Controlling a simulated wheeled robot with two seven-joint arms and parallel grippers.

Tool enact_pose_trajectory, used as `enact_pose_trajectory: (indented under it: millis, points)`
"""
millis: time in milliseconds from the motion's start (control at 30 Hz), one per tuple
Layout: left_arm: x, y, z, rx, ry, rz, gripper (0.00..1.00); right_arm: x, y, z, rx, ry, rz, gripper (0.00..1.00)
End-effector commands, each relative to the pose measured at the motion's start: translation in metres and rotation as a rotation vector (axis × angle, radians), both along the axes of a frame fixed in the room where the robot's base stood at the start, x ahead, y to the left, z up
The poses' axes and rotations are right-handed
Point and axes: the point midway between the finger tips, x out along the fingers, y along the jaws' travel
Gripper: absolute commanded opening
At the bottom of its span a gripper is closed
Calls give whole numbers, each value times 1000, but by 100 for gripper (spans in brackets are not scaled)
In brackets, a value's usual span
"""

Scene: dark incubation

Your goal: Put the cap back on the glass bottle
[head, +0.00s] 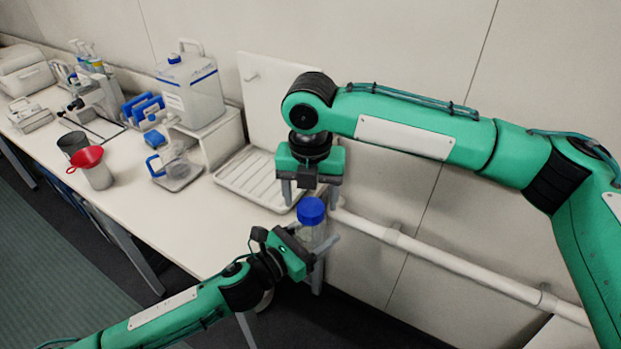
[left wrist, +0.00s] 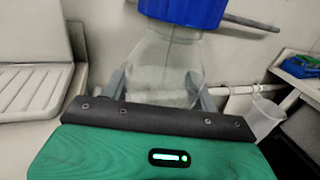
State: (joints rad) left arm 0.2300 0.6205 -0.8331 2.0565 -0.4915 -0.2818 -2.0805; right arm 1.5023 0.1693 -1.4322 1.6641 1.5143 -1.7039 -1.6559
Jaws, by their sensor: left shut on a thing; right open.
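The glass bottle (head: 312,236) is clear and stands roughly upright off the table's right end. The blue cap (head: 311,210) sits on top of the bottle's mouth; how tightly it is seated I cannot tell. My left gripper (head: 322,250) is shut around the bottle's body. In the left wrist view, the bottle (left wrist: 168,65) is between the fingers, with the blue cap (left wrist: 185,10) at the top edge, partly cut off. My right gripper (head: 308,190) points down just above the cap, open and empty; its fingers are apart from each other.
A white ribbed tray (head: 240,186) lies at the table's right end, beside a white stand with a large jug (head: 190,92). A red funnel (head: 87,157) and a blue-handled clear container (head: 178,165) stand farther left. A white pipe (head: 430,256) runs along the wall.

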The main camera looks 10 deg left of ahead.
Motion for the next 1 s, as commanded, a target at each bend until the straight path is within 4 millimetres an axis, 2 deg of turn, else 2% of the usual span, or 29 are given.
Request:
enact_pose_trajectory:
  millis: [200,533,567,767,1000]
  points:
    - [0,0,1,-1,-2,-1,0,0,0,-21,-1,1,0,65]
    - [0,0,1,-1,-2,-1,0,0,0,-24,0,0,0,65]
    - [0,0,1,-1,-2,-1,0,0,0,-24,0,0,0,62]
    - [0,0,1,-1,-2,-1,0,0,0,-24,0,0,0,22]
    - [0,0,1,-1,-2,-1,0,0,0,-24,0,0,-32,20]
